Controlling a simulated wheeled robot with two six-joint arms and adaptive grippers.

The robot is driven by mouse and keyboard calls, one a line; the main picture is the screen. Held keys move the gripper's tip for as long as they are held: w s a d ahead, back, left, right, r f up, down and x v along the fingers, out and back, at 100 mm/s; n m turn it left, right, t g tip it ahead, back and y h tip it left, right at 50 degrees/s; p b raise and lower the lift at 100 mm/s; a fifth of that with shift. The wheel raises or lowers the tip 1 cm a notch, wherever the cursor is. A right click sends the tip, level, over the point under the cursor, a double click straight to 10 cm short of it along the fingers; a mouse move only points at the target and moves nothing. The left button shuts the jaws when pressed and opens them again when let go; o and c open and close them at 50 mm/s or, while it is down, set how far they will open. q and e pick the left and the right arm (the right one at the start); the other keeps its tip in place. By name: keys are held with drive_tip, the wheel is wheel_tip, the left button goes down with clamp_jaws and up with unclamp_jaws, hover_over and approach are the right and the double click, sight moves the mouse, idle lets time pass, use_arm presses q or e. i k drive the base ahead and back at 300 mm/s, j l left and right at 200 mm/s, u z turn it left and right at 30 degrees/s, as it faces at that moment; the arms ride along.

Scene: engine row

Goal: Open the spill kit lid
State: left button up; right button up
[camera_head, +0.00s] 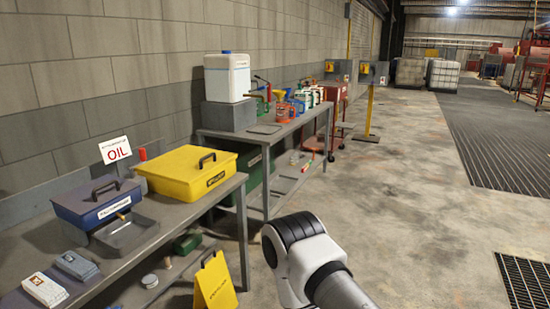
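A yellow box (187,171) with a black handle on its lid sits at the far end of the near grey table, and its lid looks shut. It has a dark label on its front that I cannot read for sure, and it looks like the spill kit. A white and black link of one of my arms shows at the bottom centre, to the right of the table and apart from the box. Neither of my grippers is in view.
A blue box (97,203) with a black handle and a grey tray (124,236) stand left of the yellow box. A yellow floor sign (214,284) stands beside the near table (172,213). A second bench (267,133) is beyond. Open floor lies right.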

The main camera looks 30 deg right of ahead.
sight(187, 166)
drive_tip(key=z, duration=0.4)
drive_tip(key=i+z, duration=0.2)
drive_tip(key=z, duration=0.25)
drive_tip(key=i+j+z, duration=0.1)
drive_tip(key=z, duration=0.4)
drive_tip(key=i+j, duration=0.05)
drive_tip(key=i, duration=0.05)
